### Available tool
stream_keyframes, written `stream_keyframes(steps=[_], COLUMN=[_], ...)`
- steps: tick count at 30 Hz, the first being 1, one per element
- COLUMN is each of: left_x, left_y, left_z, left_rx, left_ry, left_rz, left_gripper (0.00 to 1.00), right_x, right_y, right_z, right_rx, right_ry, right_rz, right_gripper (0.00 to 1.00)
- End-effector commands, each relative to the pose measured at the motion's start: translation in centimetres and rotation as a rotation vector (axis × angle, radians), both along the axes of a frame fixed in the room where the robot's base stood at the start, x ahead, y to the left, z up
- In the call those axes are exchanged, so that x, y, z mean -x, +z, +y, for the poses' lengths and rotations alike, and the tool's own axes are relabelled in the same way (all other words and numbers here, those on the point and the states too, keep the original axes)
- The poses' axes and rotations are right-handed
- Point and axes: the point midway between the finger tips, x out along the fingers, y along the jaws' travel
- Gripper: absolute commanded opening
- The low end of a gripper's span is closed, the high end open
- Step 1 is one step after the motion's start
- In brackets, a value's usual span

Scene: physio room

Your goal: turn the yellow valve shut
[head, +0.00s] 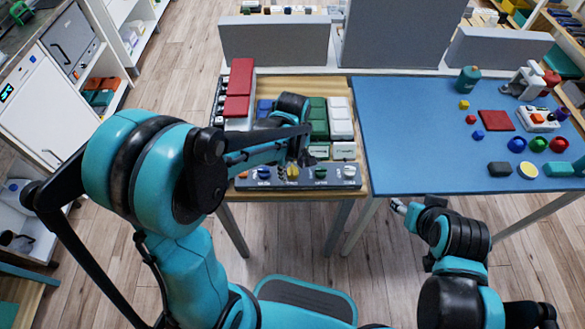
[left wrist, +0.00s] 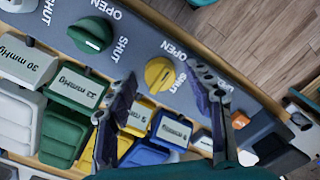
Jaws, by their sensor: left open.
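The yellow valve (head: 293,172) is a round knob on the grey front panel (head: 240,180) of the wooden table. In the left wrist view the yellow valve (left wrist: 159,73) lies between the fingers of my left gripper (left wrist: 163,80). The words OPEN and SHUT are printed beside it; I cannot tell which its ridge points to. In the head view my left gripper (head: 296,162) is just above the panel, open, its fingers either side of the yellow valve. I cannot tell whether they touch it. My right gripper (head: 399,206) hangs over the floor near the blue table; its fingers are unclear.
A green valve (left wrist: 90,35) is beside the yellow one. A blue valve (head: 264,172) and a white valve (head: 349,171) share the panel. Labelled coloured blocks (left wrist: 76,88) stand behind it. The blue table (head: 420,140) holds several small objects towards its right side.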

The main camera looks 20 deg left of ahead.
Motion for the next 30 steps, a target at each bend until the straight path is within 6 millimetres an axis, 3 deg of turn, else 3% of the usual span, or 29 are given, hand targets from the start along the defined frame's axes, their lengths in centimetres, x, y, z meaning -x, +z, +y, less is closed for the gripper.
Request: stream_keyframes(steps=[2, 8, 20, 30], left_x=[0.00, 0.00, 0.00, 0.04], left_y=[0.04, 0.04, 0.05, 0.04], left_z=[0.00, 0.00, -0.01, -0.01], left_rx=[0.000, 0.000, 0.001, 0.001], left_ry=[0.000, 0.000, -0.046, -0.279], left_rz=[0.000, 0.000, -0.001, -0.001], left_gripper=[0.53, 0.02, 0.02, 0.02], right_x=[0.00, 0.00, 0.00, 0.00], right_y=[0.04, 0.03, 0.10, 0.39], right_z=[0.00, 0.00, 0.00, 0.00], right_rx=[0.000, 0.000, 0.000, 0.000], right_ry=[0.000, 0.000, 0.000, 0.000], right_rz=[0.000, 0.000, 0.000, 0.000], right_gripper=[0.53, 0.53, 0.53, 0.53])
